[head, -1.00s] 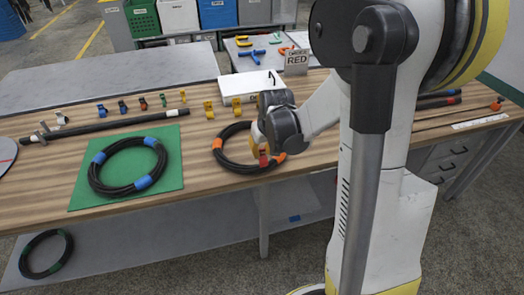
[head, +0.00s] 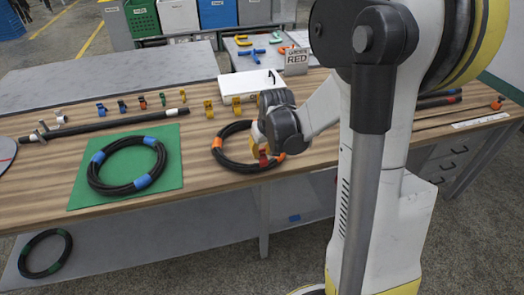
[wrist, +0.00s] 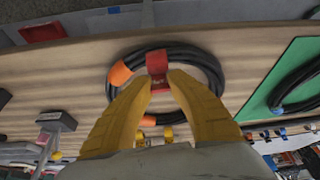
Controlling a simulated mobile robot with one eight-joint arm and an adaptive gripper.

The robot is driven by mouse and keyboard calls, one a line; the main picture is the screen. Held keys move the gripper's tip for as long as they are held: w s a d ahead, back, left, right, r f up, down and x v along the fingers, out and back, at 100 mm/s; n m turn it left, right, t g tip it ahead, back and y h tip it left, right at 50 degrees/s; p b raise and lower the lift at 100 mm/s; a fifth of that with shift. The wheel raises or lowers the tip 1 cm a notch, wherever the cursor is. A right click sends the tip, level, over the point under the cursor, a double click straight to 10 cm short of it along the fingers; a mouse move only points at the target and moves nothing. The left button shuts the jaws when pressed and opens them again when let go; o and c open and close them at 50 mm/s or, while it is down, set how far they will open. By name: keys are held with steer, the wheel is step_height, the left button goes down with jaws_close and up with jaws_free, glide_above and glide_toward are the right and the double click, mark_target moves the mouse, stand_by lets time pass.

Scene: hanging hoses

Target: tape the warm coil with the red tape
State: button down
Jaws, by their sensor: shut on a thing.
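A black coil (head: 238,165) with orange bands lies on the wooden bench, left of my gripper in the head view. In the wrist view the coil (wrist: 215,66) shows with an orange band (wrist: 120,73) beside the fingertips. My gripper (head: 263,150) is over the coil's right side. Its yellow fingers (wrist: 160,83) are shut on a red tape piece (wrist: 157,62), which lies across the coil's rim in that view; it also shows in the head view (head: 264,159). I cannot tell whether the tape touches the hose.
A second black coil (head: 92,182) with blue bands lies on a green mat (head: 170,185) to the left. A dark bar (head: 100,126) and several small tape pieces lie behind it. A sign (head: 297,61) reading "RED" stands at the back. Bare wood separates the mat and the near coil.

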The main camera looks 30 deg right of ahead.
mark_target(262, 156)
steer(key=shift+f+b, duration=0.7)
steer(key=shift+f, duration=0.25)
steer(key=shift+f+b, duration=0.55)
steer(key=shift+f, duration=0.1)
stand_by(0.4)
steer(key=c, duration=1.3)
jaws_free()
steer(key=shift+r, duration=0.1)
steer(key=d+v, duration=0.1)
steer(key=v, duration=1.1)
steer(key=s+a+r+t, duration=0.1)
steer(key=s+a, duration=0.3)
steer(key=a, duration=0.1)
steer(key=s+a+r+n+t, duration=0.1)
steer(key=s+a, duration=0.4)
steer(key=s+a+r+t, duration=0.1)
steer(key=s+a, duration=0.3)
steer(key=a, duration=0.2)
steer(key=shift+s+r+n+y, duration=0.1)
steer(key=shift+s+n+y, duration=0.05)
steer(key=shift+n+y, duration=0.2)
